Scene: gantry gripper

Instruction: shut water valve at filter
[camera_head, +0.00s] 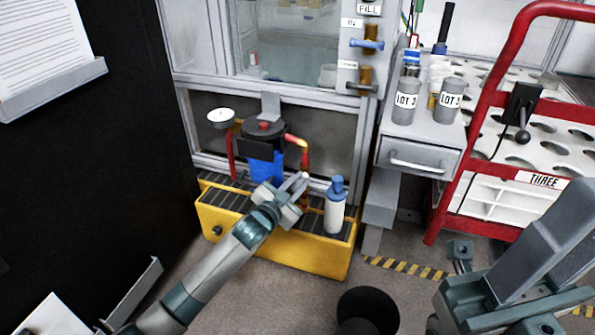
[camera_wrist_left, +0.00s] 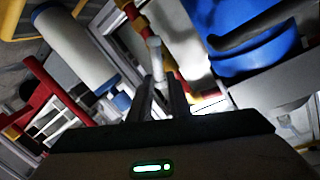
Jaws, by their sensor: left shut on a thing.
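The water filter has a blue housing (camera_head: 266,168) under a black cap (camera_head: 263,131); its blue side also shows in the left wrist view (camera_wrist_left: 255,45). A red and yellow pipe (camera_head: 303,152) comes down at its right. My left gripper (camera_head: 297,187) is low in front of this pipe, right of the housing. In the left wrist view its fingers (camera_wrist_left: 158,98) are shut on a slim pale grey valve handle (camera_wrist_left: 155,52), beside the pipe. In the head view the gripper hides most of the handle. My right arm shows at the lower right; its fingertips cannot be made out.
A yellow grated tray (camera_head: 300,252) lies under the filter. A white bottle with a blue cap (camera_head: 335,210) stands close right of my left gripper. A drawer cabinet (camera_head: 418,155) and a red-framed rack (camera_head: 455,165) stand farther right.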

